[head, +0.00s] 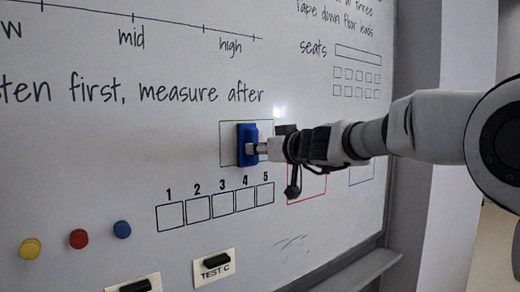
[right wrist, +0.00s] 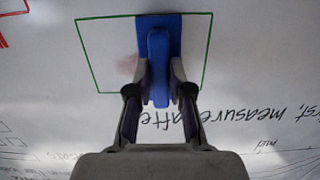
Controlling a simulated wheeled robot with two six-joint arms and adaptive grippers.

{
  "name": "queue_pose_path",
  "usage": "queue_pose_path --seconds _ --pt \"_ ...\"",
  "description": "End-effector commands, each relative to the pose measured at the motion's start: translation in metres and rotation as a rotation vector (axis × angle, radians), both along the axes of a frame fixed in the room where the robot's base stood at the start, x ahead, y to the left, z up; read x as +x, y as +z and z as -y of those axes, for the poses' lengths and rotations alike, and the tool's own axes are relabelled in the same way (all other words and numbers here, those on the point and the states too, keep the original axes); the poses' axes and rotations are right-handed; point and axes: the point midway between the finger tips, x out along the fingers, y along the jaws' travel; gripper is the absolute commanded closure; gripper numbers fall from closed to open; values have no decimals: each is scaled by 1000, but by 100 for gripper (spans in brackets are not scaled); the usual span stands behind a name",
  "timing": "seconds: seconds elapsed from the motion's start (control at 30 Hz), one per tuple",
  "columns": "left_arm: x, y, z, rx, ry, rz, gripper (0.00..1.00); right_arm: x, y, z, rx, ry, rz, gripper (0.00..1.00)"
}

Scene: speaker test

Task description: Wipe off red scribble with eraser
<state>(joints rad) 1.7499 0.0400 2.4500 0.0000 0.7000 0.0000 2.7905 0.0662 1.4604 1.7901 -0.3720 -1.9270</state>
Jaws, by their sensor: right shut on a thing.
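The blue eraser (head: 246,133) is against the whiteboard (head: 120,60), inside the green outlined box (head: 227,150). My right gripper (head: 262,148) comes in from the right and is shut on the eraser's handle. In the right wrist view, both fingers of the gripper (right wrist: 160,86) sit on either side of the handle of the blue eraser (right wrist: 173,32). A faint reddish smudge (right wrist: 127,65), a pale remnant of red marking, shows beside the eraser within the green box. The eraser and gripper hide part of the box. My left gripper is not in view.
A red outlined box (head: 306,200) is right of and below the green one, partly behind my arm. Numbered squares (head: 222,205) lie below. Yellow (head: 30,248), red (head: 78,239) and blue (head: 122,230) round pieces are at lower left. A ledge (head: 358,272) runs along the bottom.

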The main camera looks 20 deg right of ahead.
Motion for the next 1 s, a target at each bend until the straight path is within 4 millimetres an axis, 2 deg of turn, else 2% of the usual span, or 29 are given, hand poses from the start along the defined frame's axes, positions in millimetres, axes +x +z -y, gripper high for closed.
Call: queue_pose_path --seconds 0.67,1.0 --pt "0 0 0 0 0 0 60 11 0 -4 1 0 1 100" --pt "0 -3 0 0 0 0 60 20 1 26 2 0 2 100"
